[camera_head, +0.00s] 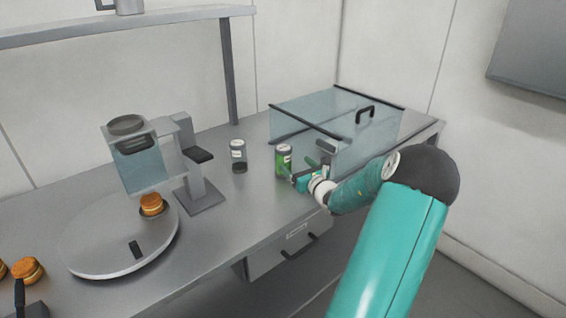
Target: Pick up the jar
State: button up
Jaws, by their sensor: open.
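A small jar (238,157) with a pale lid, pale label and dark lower part stands upright on the steel counter. To its right stands a second jar-like container (283,158), green with a pale top. I cannot tell for sure which one the task names. My gripper (300,176) is open, just right of the green container and close to it. In this view its fingers appear beside the container's lower right side. I cannot tell whether they touch it. The darker jar is farther left, apart from my gripper.
A clear glass case (335,118) with a black handle stands behind my gripper. Left are a dispenser (145,160), a round turntable (90,245) and several small filled rounds (151,204). A shelf (120,25) is above. The counter's front edge and a drawer (285,250) lie below.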

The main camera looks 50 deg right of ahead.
aim_at(281, 146)
jog(key=x, duration=1.1)
jog(key=shift+a+f, duration=0.1)
jog(key=c, duration=1.2)
jog(key=shift+r, duration=0.65)
notch_tip(281, 146, up, 2)
jog(key=shift+s+a+r, duration=0.1)
jog(key=shift+r, duration=0.1)
jog(key=s+a+r, duration=0.2)
jog(key=a+r, duration=0.1)
jog(key=a, duration=0.1)
jog(key=s+a+r, duration=0.5)
jog(key=a+r, duration=0.1)
jog(key=a, duration=0.1)
jog(key=shift+s+a+r, duration=0.2)
jog(key=shift+a+r, duration=0.05)
jog(key=shift+a, duration=0.1)
